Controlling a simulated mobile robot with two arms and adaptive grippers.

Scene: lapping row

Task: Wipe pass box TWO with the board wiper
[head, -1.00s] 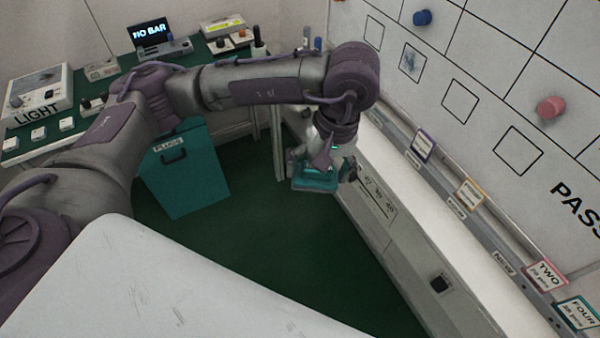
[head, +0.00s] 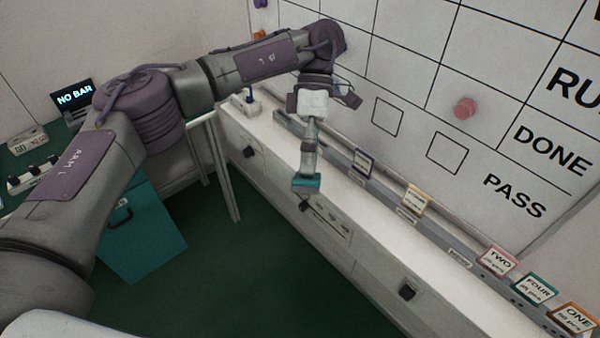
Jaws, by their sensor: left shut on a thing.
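My left gripper (head: 307,170) hangs downward in front of the board and is shut on the teal board wiper (head: 306,184). The wiper shows against the front edge of the white ledge, apart from the board. The whiteboard (head: 400,70) carries outlined square boxes under its grid; a box (head: 388,117) and a box to its right (head: 447,153) look clean. The smudged box seen earlier is hidden behind my left gripper and arm. No number is readable on the boxes. A pink card reading TWO (head: 498,261) stands on the rail below. My right gripper is not in view.
A white ledge (head: 385,228) runs below the board, with FOUR (head: 537,289) and ONE (head: 574,319) cards on its rail. A pink magnet (head: 465,108) sits on the board. A teal bin (head: 143,235) stands at left; green floor (head: 260,270) lies clear in front.

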